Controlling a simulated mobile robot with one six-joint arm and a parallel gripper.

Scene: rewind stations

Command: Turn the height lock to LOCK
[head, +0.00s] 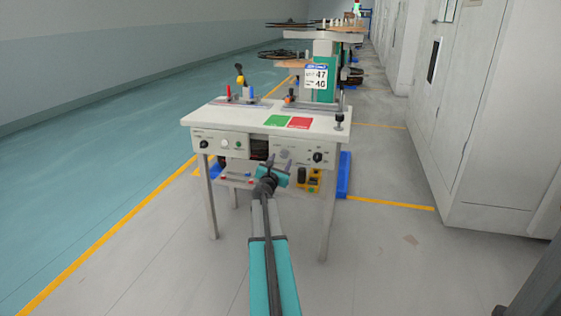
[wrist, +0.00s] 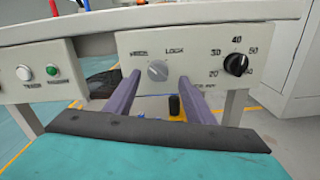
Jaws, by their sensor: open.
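The height lock is a small round grey knob (wrist: 158,70) on the white front panel (wrist: 195,62) in the wrist view. The word LOCK is printed above it to the right; a second label above it to the left is blurred. I cannot tell for sure which way the knob points. My gripper (wrist: 158,77) is open, its two purple-grey fingers reaching toward the panel to the left and right of the knob. I cannot tell whether they touch it. In the head view my gripper (head: 279,162) is in front of the table's panel, with the knob (head: 284,154) small there.
A black numbered dial (wrist: 236,64) is right of the knob. White and green buttons (wrist: 53,70) are on the left panel. The white tabletop (head: 230,117) overhangs the panels. Grey cabinets (head: 480,120) stand at the right; the floor on the left is open.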

